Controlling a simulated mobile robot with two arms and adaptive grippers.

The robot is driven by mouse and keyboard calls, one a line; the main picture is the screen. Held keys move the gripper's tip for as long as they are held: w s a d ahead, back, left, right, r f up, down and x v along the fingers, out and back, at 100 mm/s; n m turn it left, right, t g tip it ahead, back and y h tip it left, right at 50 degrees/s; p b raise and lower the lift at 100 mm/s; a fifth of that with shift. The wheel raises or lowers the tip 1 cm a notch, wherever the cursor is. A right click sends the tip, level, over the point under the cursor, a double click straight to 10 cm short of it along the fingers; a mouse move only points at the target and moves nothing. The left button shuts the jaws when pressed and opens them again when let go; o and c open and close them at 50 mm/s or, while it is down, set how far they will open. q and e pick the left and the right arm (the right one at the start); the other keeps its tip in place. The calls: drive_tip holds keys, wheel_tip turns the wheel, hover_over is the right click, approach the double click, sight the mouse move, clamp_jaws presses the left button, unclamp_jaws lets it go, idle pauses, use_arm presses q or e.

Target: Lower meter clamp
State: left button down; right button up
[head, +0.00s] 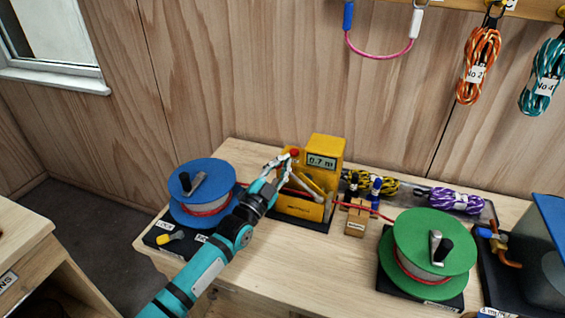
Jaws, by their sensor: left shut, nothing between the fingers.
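The yellow meter (327,150) stands on a dark base near the back of the workbench, its display reading 0.7 m. A red knob (294,153) shows at its upper left, by the fingers of my left gripper (287,160). The gripper is shut with nothing seen held in it, in front of the meter's left side. I cannot tell whether it touches the knob. A red rope (362,211) runs out to the right of the meter. My right gripper is not in view.
A blue reel (186,174) stands left of the meter and a green reel (420,232) to the right. A small wooden block (355,222) and yellow and purple rope bundles (455,200) lie between and behind. Rope coils hang on the wall. The front bench surface (310,265) is clear.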

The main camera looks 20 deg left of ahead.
use_arm(q)
drive_tip(key=shift+w+d, duration=0.1)
drive_tip(key=shift+d, duration=0.05)
drive_tip(key=shift+f, duration=0.1)
drive_tip(key=a+f+n+t+y+b, duration=0.1)
drive_tip(key=a+f+n+y+b, duration=0.3)
drive_tip(key=f+n+b, duration=0.5)
drive_tip(key=shift+a+f+n+y, duration=0.3)
drive_tip(key=shift+a+n, duration=0.65)
drive_tip(key=shift+n, duration=0.25)
drive_tip(key=shift+f, duration=0.1)
